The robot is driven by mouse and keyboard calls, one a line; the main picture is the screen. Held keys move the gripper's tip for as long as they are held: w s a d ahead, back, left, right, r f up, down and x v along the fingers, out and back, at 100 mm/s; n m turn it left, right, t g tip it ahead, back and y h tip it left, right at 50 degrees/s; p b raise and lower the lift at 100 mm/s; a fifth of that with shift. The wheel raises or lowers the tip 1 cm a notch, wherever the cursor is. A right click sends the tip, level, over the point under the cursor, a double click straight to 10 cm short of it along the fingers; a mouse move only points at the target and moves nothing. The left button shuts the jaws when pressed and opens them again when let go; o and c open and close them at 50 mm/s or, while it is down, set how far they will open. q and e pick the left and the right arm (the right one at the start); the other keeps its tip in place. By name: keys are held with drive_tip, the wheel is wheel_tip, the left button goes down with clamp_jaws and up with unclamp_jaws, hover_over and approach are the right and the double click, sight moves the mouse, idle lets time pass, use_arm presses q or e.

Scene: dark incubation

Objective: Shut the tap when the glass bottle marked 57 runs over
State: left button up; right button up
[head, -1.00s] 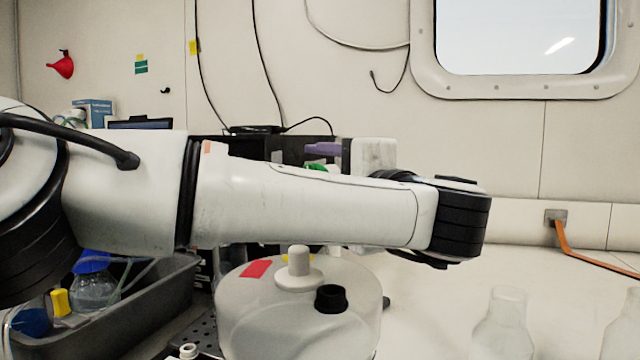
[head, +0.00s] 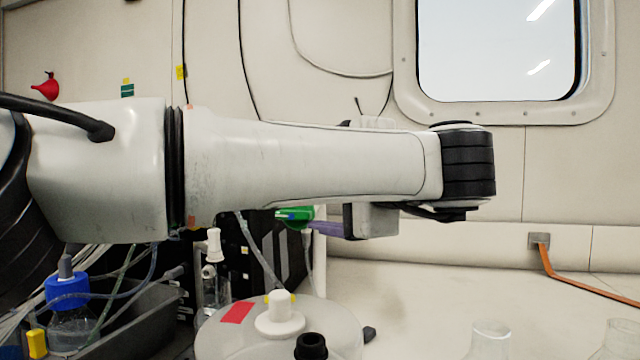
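My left arm crosses the picture from the left. Behind its end hangs a pale block with a purple finger, my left gripper (head: 325,229), pointing left. Only one purple finger shows clearly, so its opening cannot be told. A green piece (head: 295,213), perhaps the tap handle, is just left of the purple fingertip and partly hidden by my arm; I cannot tell whether they touch. Two clear glass bottles (head: 490,341) (head: 615,341) are cut off at the lower right. No mark 57 and no running water can be made out. My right gripper is out of view.
A large translucent carboy (head: 340,335) with a white knob and black cap stands at the bottom centre. A grey tray (head: 150,310) and a blue-capped bottle (head: 68,325) with tubes are at left. The white bench (head: 420,290) right of the carboy is mostly clear.

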use_arm(q)
drive_tip(key=shift+o, duration=0.6)
drive_tip(key=r, duration=0.1)
drive_tip(key=a+r, duration=0.1)
drive_tip(key=shift+s+a+r+y, duration=0.2)
drive_tip(key=shift+r+y, duration=0.1)
drive_tip(key=shift+y, duration=0.1)
drive_tip(key=o, duration=0.3)
drive_tip(key=shift+s+a+r, duration=0.15)
drive_tip(key=shift+s+r, duration=0.25)
drive_tip(key=shift+s, duration=0.05)
drive_tip(key=shift+s+a+r+b, duration=0.2)
drive_tip(key=shift+s+r+b, duration=0.1)
drive_tip(key=shift+s+r, duration=0.2)
drive_tip(key=shift+s+a+r, duration=0.1)
drive_tip(key=shift+s+r, duration=0.7)
drive_tip(key=shift+s, duration=0.3)
drive_tip(key=c, duration=0.5)
drive_tip(key=shift+s+a+r, duration=0.25)
drive_tip(key=shift+s+r, duration=0.6)
drive_tip(key=shift+s, duration=0.05)
drive_tip(key=shift+s+a+r, duration=0.2)
drive_tip(key=shift+s+r, duration=0.65)
